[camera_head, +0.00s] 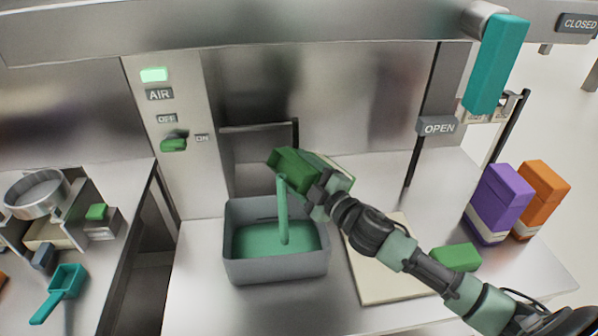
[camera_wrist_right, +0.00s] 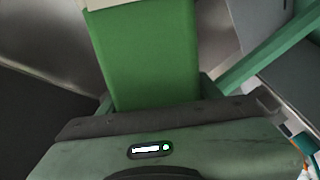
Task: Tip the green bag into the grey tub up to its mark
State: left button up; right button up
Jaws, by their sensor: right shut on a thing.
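The green bag (camera_head: 290,168) is tilted over the grey tub (camera_head: 275,270), with its mouth towards the left. A green stream (camera_head: 283,215) runs from it down into the tub. Green contents (camera_head: 260,242) cover the tub's floor, and a short dark line shows on the inner back wall above them. My right gripper (camera_head: 318,188) is shut on the green bag, above the tub's right side. The bag (camera_wrist_right: 150,60) fills the upper middle of the right wrist view. My left gripper is not in view.
A pale board (camera_head: 385,285) lies right of the tub, with a green block (camera_head: 456,257) beside it. Purple (camera_head: 498,200) and orange (camera_head: 542,195) bags stand at the right. A teal scoop (camera_head: 65,282) and a metal sieve (camera_head: 38,190) are on the left bench. A teal handle (camera_head: 495,65) hangs upper right.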

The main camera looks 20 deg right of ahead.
jog(key=shift+d+f+n+b, duration=0.1)
jog(key=shift+f+n+b, duration=0.45)
jog(key=shift+n+b, duration=0.3)
jog(key=shift+f+n+b, duration=1.9)
jog(key=shift+f+n, duration=0.35)
jog(key=shift+f, duration=0.55)
notch_tip(320, 180, up, 4)
jog(key=m+p, duration=0.3)
jog(key=p, duration=0.1)
jog(key=shift+f, duration=0.1)
dwell(0.5)
